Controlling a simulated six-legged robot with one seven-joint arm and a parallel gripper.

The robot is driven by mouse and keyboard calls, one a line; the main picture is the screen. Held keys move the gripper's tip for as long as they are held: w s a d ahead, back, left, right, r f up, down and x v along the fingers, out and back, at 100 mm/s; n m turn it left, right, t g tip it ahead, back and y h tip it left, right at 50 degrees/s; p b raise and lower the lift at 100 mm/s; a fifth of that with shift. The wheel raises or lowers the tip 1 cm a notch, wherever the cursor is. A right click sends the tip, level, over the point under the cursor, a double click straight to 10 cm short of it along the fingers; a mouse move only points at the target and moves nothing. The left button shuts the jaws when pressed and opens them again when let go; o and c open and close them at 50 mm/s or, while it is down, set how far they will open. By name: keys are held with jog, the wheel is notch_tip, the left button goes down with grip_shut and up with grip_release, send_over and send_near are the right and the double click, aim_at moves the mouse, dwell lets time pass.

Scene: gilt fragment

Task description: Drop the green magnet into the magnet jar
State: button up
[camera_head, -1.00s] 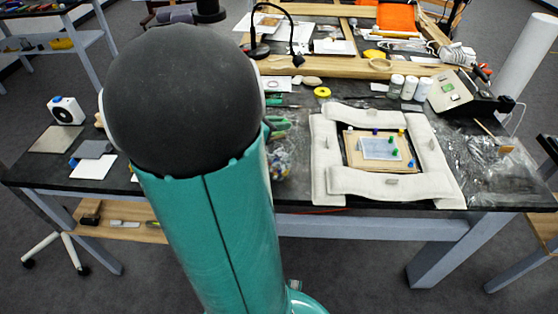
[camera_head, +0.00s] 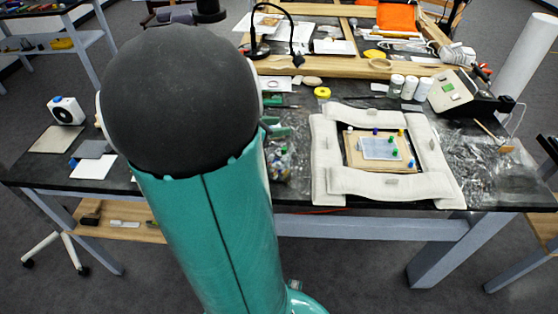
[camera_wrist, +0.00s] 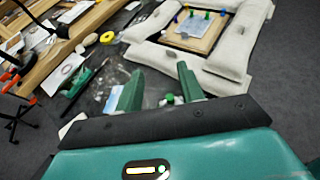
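A green magnet (camera_head: 394,152) stands on the pale sheet on a small wooden board, among blue, white and yellow ones. In the wrist view the magnets show small at the top. The magnet jar (camera_head: 283,165), a clear container with several coloured pieces, stands left of the padded frame, partly hidden by my arm. In the wrist view, coloured pieces that seem to be in the jar (camera_wrist: 173,99) show between my fingers, beside the right one. My gripper (camera_wrist: 158,84) has its two green fingers well apart, with nothing visibly held. It is mostly hidden behind my arm in the head view.
White padded bolsters (camera_head: 390,185) ring the board (camera_head: 358,156). Clear crumpled film lies to their right. White bottles (camera_head: 410,88), a yellow ring (camera_head: 322,92) and a black lamp (camera_head: 257,50) stand farther back. A wooden frame (camera_head: 345,68) crosses the back.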

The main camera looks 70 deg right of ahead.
jog(key=v, duration=1.2)
jog(key=shift+a+r, duration=0.2)
jog(key=shift+w+a, duration=0.1)
jog(key=shift+w, duration=0.05)
jog(key=w+a+m+t+y, duration=0.3)
jog(key=a+t, duration=0.1)
jog(key=a, duration=0.7)
jog(key=w+a+r+m+t+y, duration=0.1)
jog(key=w+a+m+t+y, duration=0.2)
jog(key=a, duration=0.9)
jog(key=w+a+m+t+y, duration=0.3)
jog(key=a+t, duration=0.4)
jog(key=a, duration=0.5)
jog(key=shift+a+r+m+y, duration=0.15)
jog(key=shift+r+m+y, duration=0.1)
jog(key=shift+m+y, duration=0.45)
jog(key=shift+w, duration=0.1)
